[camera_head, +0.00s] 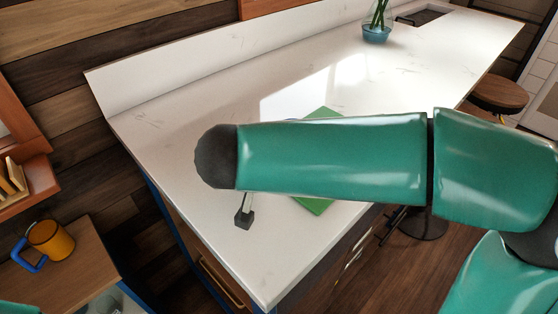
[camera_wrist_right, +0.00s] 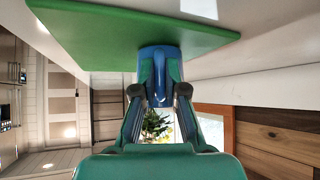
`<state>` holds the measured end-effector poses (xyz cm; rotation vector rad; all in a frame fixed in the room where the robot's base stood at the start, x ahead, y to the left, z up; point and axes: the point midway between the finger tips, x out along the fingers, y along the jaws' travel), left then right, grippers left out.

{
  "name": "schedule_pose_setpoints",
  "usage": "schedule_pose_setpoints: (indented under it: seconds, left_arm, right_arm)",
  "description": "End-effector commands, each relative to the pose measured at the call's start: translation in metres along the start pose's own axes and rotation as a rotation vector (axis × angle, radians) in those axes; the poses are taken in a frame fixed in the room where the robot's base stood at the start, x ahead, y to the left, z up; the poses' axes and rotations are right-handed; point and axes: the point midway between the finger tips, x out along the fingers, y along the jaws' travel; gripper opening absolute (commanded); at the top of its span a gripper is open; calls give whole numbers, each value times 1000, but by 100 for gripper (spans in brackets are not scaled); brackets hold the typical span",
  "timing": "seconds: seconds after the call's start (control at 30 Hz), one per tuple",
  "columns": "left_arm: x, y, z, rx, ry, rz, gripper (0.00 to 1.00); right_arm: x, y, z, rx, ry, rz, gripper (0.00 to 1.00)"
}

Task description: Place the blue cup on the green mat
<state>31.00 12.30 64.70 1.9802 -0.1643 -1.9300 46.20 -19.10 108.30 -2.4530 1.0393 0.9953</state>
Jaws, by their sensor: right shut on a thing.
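In the right wrist view, which looks upside down, the blue cup (camera_wrist_right: 160,57) is between the fingertips of my right gripper (camera_wrist_right: 159,90), which is shut on it. The cup's far end meets the face of the green mat (camera_wrist_right: 85,35) near its edge; it looks to be touching, but a small gap cannot be ruled out. In the head view the mat (camera_head: 317,206) lies on the white counter, largely covered by my right arm. My left gripper is not in view.
The white counter (camera_head: 210,125) is mostly clear. A blue glass vase with stems (camera_head: 376,34) stands at its far end. A yellow mug with a blue handle (camera_head: 52,240) is on a lower wooden surface at the left. A round stool (camera_head: 498,94) stands at the right.

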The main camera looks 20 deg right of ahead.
Motion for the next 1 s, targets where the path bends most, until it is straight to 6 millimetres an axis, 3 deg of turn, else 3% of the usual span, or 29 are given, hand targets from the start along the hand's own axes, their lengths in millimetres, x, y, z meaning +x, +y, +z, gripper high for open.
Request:
schedule_pose_setpoints:
  seconds: [0.17, 0.2, 0.33, 0.77, 1.0]
  left_arm:
    - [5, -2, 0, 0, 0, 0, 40]
    - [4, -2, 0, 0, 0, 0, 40]
    - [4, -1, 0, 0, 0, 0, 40]
    - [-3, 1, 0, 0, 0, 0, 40]
    - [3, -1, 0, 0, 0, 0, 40]
  right_arm:
    - [2, 0, 2, 0, 1, -1, 0]
    - [2, 0, 2, 0, 0, 0, 14]
    - [1, 0, 2, 0, 0, 0, 36]
    - [-2, 0, -2, -1, 0, 1, 36]
    - [-39, -1, 0, -1, 1, -5, 36]
